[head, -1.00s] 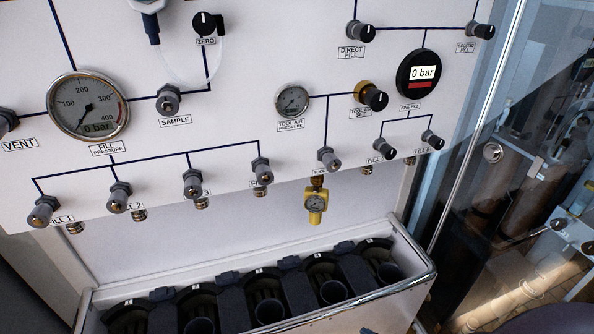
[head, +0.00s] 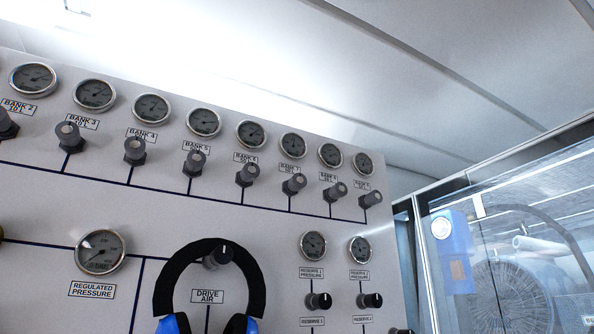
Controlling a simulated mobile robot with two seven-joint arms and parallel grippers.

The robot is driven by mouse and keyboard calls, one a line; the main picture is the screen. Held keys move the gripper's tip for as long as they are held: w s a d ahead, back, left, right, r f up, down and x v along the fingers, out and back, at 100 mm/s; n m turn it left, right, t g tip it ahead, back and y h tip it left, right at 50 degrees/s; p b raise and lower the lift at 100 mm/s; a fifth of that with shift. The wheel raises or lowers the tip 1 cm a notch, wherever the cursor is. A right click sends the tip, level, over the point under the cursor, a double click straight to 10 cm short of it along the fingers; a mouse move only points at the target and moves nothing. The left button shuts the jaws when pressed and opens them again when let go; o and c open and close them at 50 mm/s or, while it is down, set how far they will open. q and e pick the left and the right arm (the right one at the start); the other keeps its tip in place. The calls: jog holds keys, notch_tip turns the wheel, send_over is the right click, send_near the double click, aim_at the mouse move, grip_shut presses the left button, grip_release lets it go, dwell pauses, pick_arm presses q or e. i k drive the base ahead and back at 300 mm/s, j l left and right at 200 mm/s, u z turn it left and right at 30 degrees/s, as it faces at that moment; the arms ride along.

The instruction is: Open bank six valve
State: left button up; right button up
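The bank six valve (head: 247,174) is a grey knob on the white panel in the head view. It sits just below its BANK 6 label (head: 246,158) and a round gauge (head: 251,133). A dark line runs down from the knob to a long line on the panel. The knob's setting cannot be told from this view. Neither of my grippers is in view.
Similar knobs stand on both sides, bank five (head: 195,161) left and bank seven (head: 294,184) right. A black headband with blue cups (head: 257,285) hangs around the drive air knob (head: 218,256). A glazed enclosure (head: 510,245) stands at right.

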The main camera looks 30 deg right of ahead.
aim_at(251, 171)
jog(key=i+l+z, duration=0.1)
jog(key=z, duration=0.45)
jog(key=l+u, duration=0.25)
jog(key=l, duration=0.15)
jog(key=l+u, duration=0.25)
jog(key=l, duration=0.15)
jog(key=k+j+z, duration=0.25)
jog(key=j, duration=0.25)
jog(key=k+j+z, duration=0.25)
jog(key=k+j, duration=0.15)
jog(key=k+u, duration=0.2)
jog(key=u, duration=0.25)
jog(key=k+u, duration=0.25)
jog(key=u, duration=0.25)
